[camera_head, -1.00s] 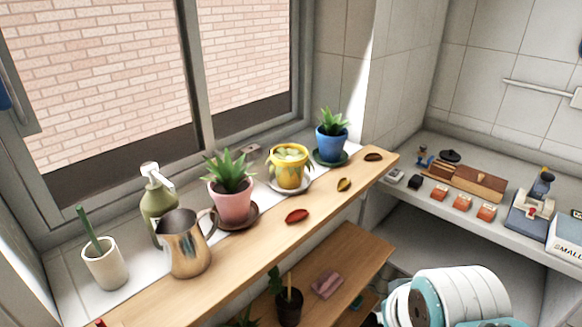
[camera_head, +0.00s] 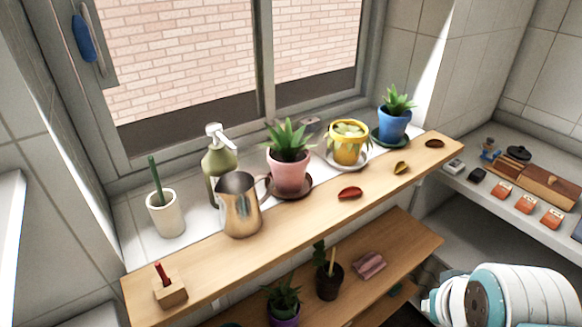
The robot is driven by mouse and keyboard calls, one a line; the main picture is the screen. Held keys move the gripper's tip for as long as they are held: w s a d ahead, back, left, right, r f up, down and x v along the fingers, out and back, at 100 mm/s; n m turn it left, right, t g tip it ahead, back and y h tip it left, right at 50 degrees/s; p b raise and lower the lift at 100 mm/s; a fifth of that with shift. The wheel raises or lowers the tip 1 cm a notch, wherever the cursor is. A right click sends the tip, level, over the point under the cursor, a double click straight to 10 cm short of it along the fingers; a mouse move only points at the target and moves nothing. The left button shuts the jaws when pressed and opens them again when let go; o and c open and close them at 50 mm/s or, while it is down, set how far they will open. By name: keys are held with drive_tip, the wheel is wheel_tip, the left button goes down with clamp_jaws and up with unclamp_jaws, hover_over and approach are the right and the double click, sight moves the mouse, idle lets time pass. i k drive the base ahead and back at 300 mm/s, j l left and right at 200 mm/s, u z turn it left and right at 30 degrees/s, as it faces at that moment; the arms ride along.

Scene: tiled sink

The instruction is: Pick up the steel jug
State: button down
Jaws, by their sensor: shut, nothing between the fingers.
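The steel jug (camera_head: 239,208) stands upright on the wooden shelf (camera_head: 313,228) below the window, left of the middle of the view. Its handle is on its right side, close to the pink plant pot. My arm shows at the bottom right, white and teal, well to the right of the jug and apart from it. My gripper itself is not in view.
Beside the jug are a green soap bottle (camera_head: 219,166), a white cup (camera_head: 166,215) and a pink potted plant (camera_head: 288,165). A red leaf (camera_head: 349,193) lies to its right. A wooden block (camera_head: 170,291) sits at the shelf's left end. Potted plants stand on a lower shelf (camera_head: 402,240).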

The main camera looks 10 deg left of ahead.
sight(241, 215)
drive_tip(key=u, duration=1.35)
